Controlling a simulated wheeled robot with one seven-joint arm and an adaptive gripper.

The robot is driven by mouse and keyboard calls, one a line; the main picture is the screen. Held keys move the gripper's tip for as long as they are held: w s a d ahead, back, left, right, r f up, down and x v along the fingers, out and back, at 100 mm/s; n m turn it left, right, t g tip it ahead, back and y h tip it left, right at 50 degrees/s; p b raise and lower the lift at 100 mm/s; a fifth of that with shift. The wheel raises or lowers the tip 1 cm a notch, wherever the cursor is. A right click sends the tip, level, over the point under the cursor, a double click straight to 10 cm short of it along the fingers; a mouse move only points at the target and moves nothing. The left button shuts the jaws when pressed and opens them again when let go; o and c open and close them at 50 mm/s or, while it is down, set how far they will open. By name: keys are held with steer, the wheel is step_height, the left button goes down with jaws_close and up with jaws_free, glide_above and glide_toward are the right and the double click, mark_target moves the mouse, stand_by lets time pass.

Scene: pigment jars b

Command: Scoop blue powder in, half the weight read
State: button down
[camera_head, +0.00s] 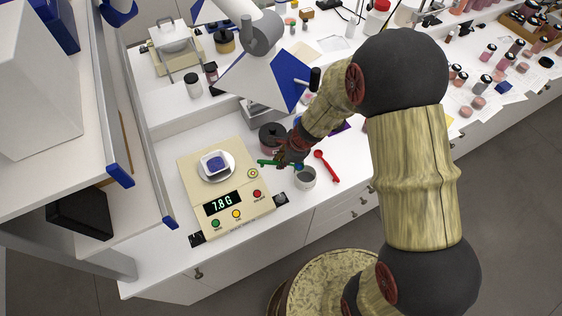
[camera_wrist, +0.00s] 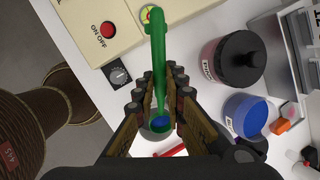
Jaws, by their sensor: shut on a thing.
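The scale (camera_head: 237,212) reads 7.8 G. My gripper (camera_head: 285,158) is shut on a green scoop (camera_head: 266,163), to the right of the scale. The scoop also shows between my fingers (camera_wrist: 160,105) in the wrist view (camera_wrist: 157,55). A patch of blue shows within green at its lower end (camera_wrist: 160,124). That end is close to a small grey cup (camera_head: 305,180); whether it is inside cannot be told. A blue jar (camera_wrist: 247,116) stands to the right in the wrist view.
A red spoon (camera_head: 326,166) lies right of the cup. A dark-lidded jar (camera_head: 271,136) stands just behind my gripper. Shelving (camera_head: 120,160) borders the scale's left side. Several small jars (camera_head: 488,52) crowd the right bench. The counter's front right strip is fairly clear.

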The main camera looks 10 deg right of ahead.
steer(key=shift+f+b, duration=0.3)
steer(key=shift+b, duration=0.15)
steer(key=shift+d+f+b, duration=0.1)
steer(key=shift+f+b, duration=0.2)
steer(key=shift+b, duration=0.4)
steer(key=shift+f+b, duration=0.3)
steer(key=shift+b, duration=0.35)
steer(key=shift+f+y+b, duration=0.3)
steer(key=shift+f+b, duration=0.05)
steer(key=shift+b, duration=0.3)
steer(key=shift+d+f+b, duration=0.15)
steer(key=shift+f+b, duration=0.2)
steer(key=shift+b, duration=0.6)
steer(key=shift+d+r+y+b, duration=0.1)
steer(key=shift+d+y+b, duration=0.05)
steer(key=shift+y+b, duration=0.25)
